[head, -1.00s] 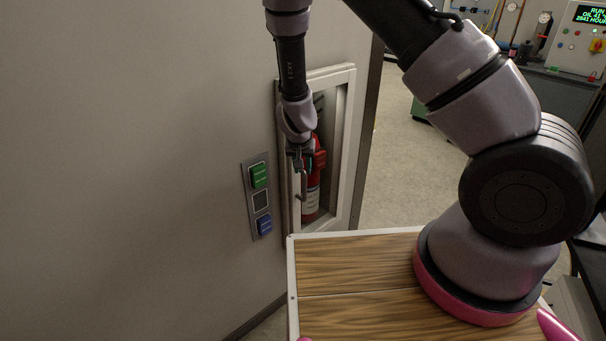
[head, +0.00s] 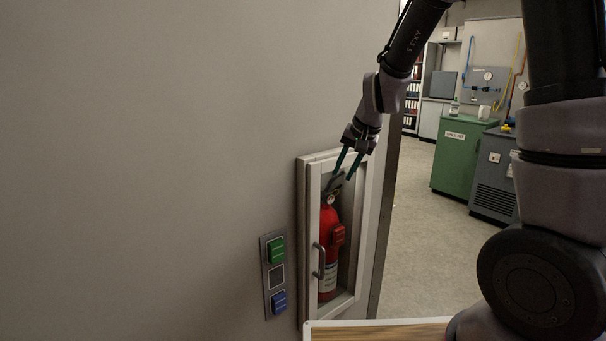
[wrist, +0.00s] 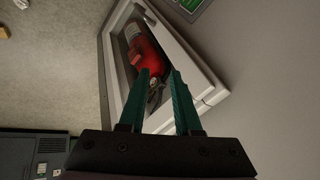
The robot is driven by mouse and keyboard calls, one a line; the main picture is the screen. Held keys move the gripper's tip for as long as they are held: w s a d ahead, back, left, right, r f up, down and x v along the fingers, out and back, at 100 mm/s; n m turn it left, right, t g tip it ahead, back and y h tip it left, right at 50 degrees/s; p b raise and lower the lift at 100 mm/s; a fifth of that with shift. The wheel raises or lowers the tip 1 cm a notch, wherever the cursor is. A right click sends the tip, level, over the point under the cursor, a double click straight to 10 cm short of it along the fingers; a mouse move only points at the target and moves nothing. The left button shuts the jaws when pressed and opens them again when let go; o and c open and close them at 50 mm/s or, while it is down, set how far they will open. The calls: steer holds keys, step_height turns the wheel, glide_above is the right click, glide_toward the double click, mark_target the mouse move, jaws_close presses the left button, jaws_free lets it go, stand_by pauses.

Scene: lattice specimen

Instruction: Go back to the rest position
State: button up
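My gripper (head: 350,163) is open, its two teal fingers apart with nothing between them. In the head view it is in front of the upper part of a wall cabinet (head: 309,215) with a pale frame and a handle (head: 319,262). A red fire extinguisher (head: 328,240) stands upright inside the cabinet. In the wrist view, the open fingers (wrist: 160,80) point toward the cabinet and the red extinguisher (wrist: 146,58). I cannot tell how far the fingertips are from the cabinet.
A button panel with a green button (head: 276,250) and a blue button (head: 279,301) is left of the cabinet. My wooden-topped base (head: 385,333) is below. Behind at right are a green cabinet (head: 459,160), a grey unit (head: 494,175) and clear floor (head: 425,250).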

steer(key=s+d+r+t, duration=0.1)
steer(key=s+d+r, duration=0.5)
steer(key=s+r, duration=0.3)
steer(key=s+d+r+t, duration=0.1)
steer(key=s+d+r, duration=0.6)
steer(key=s+r, duration=0.2)
steer(key=shift+s+d+r+t+h, duration=0.2)
steer(key=shift+s+t+h, duration=0.15)
steer(key=shift+s, duration=0.65)
